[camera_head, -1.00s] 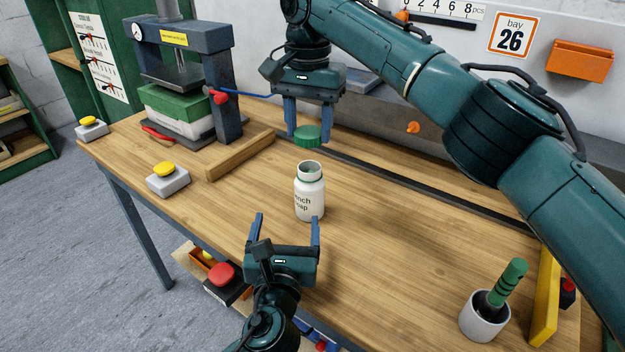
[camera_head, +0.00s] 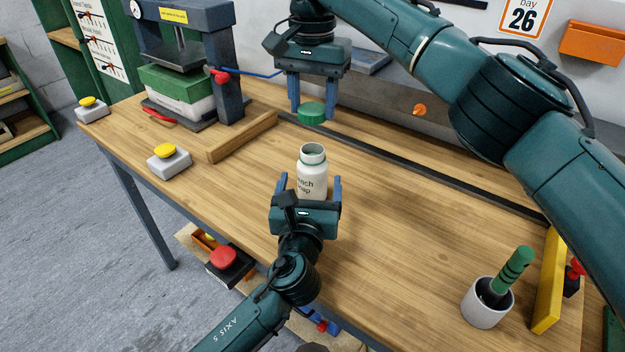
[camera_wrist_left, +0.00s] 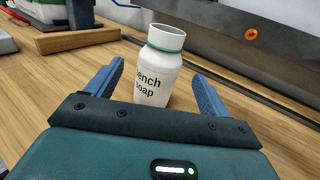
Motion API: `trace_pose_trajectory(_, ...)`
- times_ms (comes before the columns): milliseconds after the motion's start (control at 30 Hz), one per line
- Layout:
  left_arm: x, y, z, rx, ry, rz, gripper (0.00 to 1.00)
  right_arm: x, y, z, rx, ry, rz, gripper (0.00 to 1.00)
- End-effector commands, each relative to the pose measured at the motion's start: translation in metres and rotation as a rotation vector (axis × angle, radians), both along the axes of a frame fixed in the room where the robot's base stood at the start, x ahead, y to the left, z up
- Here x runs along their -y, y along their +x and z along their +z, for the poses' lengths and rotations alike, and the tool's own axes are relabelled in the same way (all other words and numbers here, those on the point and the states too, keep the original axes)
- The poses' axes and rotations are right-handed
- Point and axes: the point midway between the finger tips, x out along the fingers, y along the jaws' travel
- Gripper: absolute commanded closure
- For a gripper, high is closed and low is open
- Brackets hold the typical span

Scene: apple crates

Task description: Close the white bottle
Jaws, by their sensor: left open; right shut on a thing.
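The white bottle (camera_head: 312,172) stands upright and uncapped on the bench, with a green ring at its neck and partly readable lettering, "ench" over "oap" in the left wrist view (camera_wrist_left: 158,75). My left gripper (camera_head: 309,184) is open, low at the bottle's near side. In the left wrist view its two blue fingers (camera_wrist_left: 160,85) point toward the bottle, one to each side, with gaps between. My right gripper (camera_head: 311,108) is shut on the green cap (camera_head: 311,114), held in the air behind and above the bottle. The bottle's lower front is hidden by my left gripper in the head view.
A wooden strip (camera_head: 243,137) and a press (camera_head: 190,65) stand to the left, with a yellow-button box (camera_head: 169,161) in front. A white cup (camera_head: 486,305) with a green-handled tool is at the lower right. The bench right of the bottle is clear.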

Motion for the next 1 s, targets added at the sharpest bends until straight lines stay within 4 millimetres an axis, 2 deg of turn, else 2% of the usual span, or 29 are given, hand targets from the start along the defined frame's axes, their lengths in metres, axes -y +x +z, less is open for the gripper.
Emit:
trace_pose_trajectory(100, 0.003, 0.023, 0.001, 0.002, 0.001, 0.001, 0.19, 0.0, 0.0, 0.0, 0.0, 0.0, 0.0, 0.74)
trace_pose_trajectory(333, 0.005, 0.05, 0.0, 0.001, 0.0, -0.001, 0.19, 0.0, 0.0, 0.0, 0.0, 0.0, 0.0, 0.74)
trace_pose_trajectory(767, 0.006, 0.056, 0.0, 0.0, 0.0, 0.0, 0.2, 0.0, 0.0, 0.0, 0.0, 0.0, 0.0, 0.74)
trace_pose_trajectory(1000, 0.006, 0.056, 0.0, 0.0, 0.0, 0.0, 0.4, 0.0, 0.0, 0.0, 0.0, 0.0, 0.0, 0.74)
